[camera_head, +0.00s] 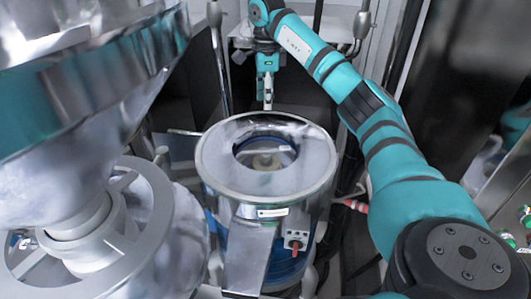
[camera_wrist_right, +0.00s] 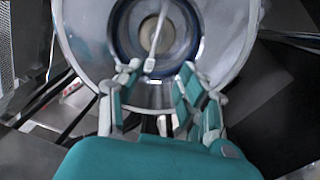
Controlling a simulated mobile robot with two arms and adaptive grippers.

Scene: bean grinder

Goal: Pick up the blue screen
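A round metal machine (camera_head: 215,165) stands in the middle of the head view with a wide flat rim and a round opening. A blue ring, seemingly the blue screen (camera_head: 290,151), shows inside that opening; its lower part is hidden. In the right wrist view the blue ring (camera_wrist_right: 122,42) lies beyond my fingers, around a pale round centre, with a thin pale bar crossing it. My right gripper (camera_head: 267,103) points down above the far side of the rim. In the wrist view the right gripper (camera_wrist_right: 157,80) has its fingers apart with nothing between them. My left gripper is not in view.
A large metal cone-shaped vessel (camera_head: 75,150) and a spoked grey wheel (camera_head: 125,245) fill the left side. A metal chute (camera_head: 248,262) and a small red-handled part (camera_head: 295,246) are on the machine's front. Metal posts and dark panels stand behind. The space above the opening is clear.

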